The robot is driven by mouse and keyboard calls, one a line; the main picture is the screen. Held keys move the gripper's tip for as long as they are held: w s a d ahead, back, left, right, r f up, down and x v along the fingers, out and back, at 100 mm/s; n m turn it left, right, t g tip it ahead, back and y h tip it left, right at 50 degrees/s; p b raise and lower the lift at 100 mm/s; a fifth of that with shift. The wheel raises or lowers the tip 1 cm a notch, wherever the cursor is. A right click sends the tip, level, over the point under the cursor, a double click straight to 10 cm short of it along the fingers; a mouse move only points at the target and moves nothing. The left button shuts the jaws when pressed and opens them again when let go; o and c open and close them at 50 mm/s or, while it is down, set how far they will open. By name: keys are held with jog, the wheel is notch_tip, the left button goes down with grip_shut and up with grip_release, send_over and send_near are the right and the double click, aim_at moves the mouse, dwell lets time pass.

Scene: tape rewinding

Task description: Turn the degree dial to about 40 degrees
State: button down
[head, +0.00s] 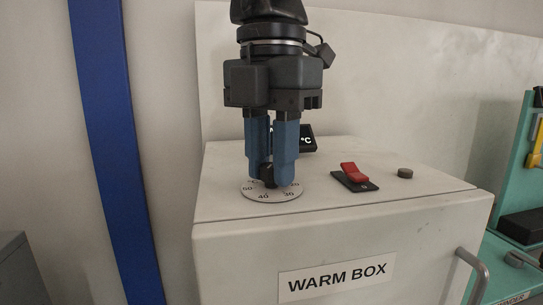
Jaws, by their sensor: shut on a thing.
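The degree dial (271,196) is a round white plate with black numbers on top of the warm box (220,242), near its front left. The numbers 50, 40 and 30 show along its front edge. A small black knob (268,174) stands at its centre. My gripper (272,180) points straight down over the dial, and its two blue fingers are shut on the knob. The fingers hide part of the knob and the back of the dial, so I cannot tell exactly which number the knob points to.
A black display marked °C (307,140) stands behind my gripper. A red rocker switch (354,173) and a small dark round button (405,173) are to the right on the box top. A grey handle (473,272) sticks out at the front right. A teal rack (518,180) stands farther right.

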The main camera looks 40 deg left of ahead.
aim_at(271, 165)
jog(key=c, duration=0.9)
grip_release()
notch_tip(271, 165, up, 8)
jog(key=p, duration=0.6)
jog(key=shift+f, duration=0.1)
